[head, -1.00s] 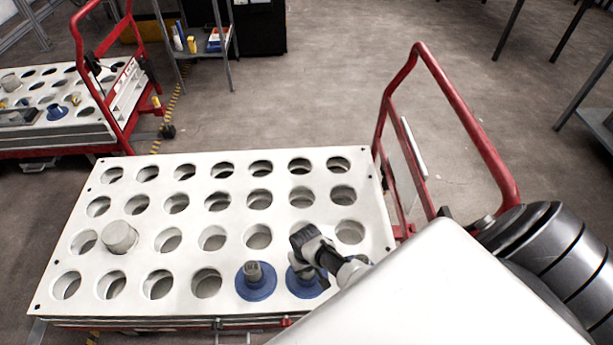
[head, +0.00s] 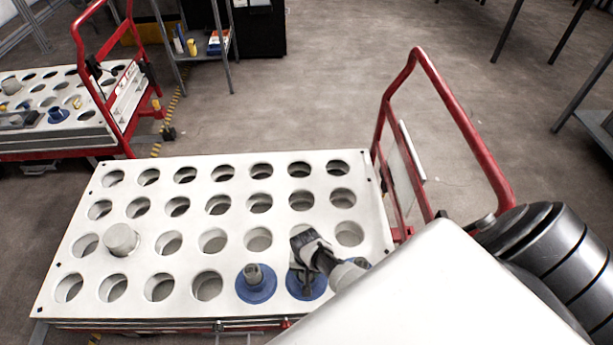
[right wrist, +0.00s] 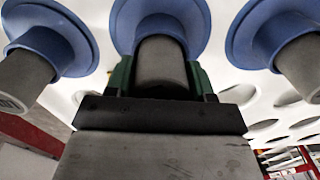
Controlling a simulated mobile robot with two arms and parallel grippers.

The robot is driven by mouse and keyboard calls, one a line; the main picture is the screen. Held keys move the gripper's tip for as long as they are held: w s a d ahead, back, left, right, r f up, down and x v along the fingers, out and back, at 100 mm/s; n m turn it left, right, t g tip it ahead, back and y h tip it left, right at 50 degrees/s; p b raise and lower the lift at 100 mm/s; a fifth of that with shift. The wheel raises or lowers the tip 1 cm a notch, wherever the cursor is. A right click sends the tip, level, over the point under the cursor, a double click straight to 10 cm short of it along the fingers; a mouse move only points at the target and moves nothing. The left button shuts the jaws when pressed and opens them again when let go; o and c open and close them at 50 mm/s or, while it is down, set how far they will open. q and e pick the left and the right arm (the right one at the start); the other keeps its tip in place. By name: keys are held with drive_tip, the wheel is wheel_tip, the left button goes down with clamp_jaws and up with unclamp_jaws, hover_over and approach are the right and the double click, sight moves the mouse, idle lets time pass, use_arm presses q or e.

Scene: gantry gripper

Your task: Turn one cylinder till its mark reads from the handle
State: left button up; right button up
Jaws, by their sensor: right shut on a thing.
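Grey cylinders with blue flanges stand in the front row of a white perforated board (head: 135,208). One cylinder (head: 254,275) stands free to the left of my right gripper (head: 303,283). My right gripper is shut on a neighbouring grey cylinder (right wrist: 161,62), whose blue flange (head: 318,287) shows below it. In the right wrist view, green fingers sit on both sides of it. That view also shows a cylinder on the left (right wrist: 22,80) with a faint mark on its end, and one on the right (right wrist: 300,62). I cannot read a mark on the held cylinder. My left gripper is not in view.
The board's red cart handle (head: 455,115) rises at the right end. A plain pale cylinder (head: 121,239) stands in a hole at the left. A second loaded cart (head: 50,145) stands at the back left, with a shelf (head: 205,45) beyond. Most holes are empty.

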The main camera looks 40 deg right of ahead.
drive_tip(key=m, duration=0.3)
drive_tip(key=o, duration=1.3)
drive_tip(key=shift+s, duration=0.1)
